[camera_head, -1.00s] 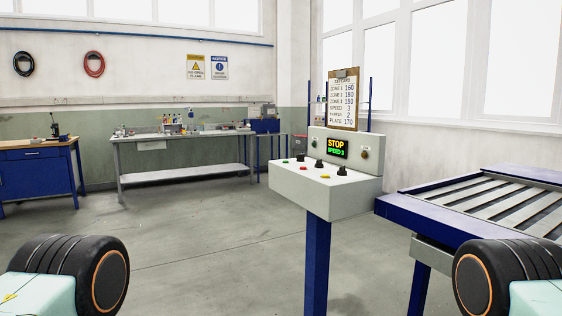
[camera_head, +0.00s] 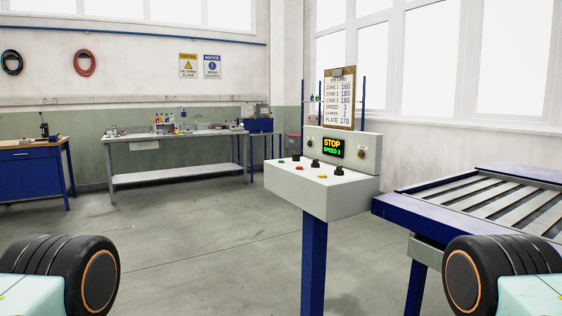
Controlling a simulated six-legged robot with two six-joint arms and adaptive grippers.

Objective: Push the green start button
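The green start button (camera_head: 281,161) is a small green spot at the left end of the sloped top of a pale grey control console (camera_head: 320,203). The console stands on a blue post (camera_head: 313,262) a little right of centre. A red button (camera_head: 297,168) and a yellow button (camera_head: 321,177) are on the same top, with black knobs (camera_head: 315,163) behind them. The console's display (camera_head: 333,148) reads STOP and SPEED 3. Neither of my grippers is in view; only parts of my own body show at the lower left and lower right corners.
A blue-framed roller conveyor (camera_head: 410,207) stands close on the console's right. A clipboard (camera_head: 339,98) with settings stands behind the console. A grey workbench (camera_head: 180,175) and a blue bench (camera_head: 35,180) are at the back left. The floor (camera_head: 200,245) before the console is clear.

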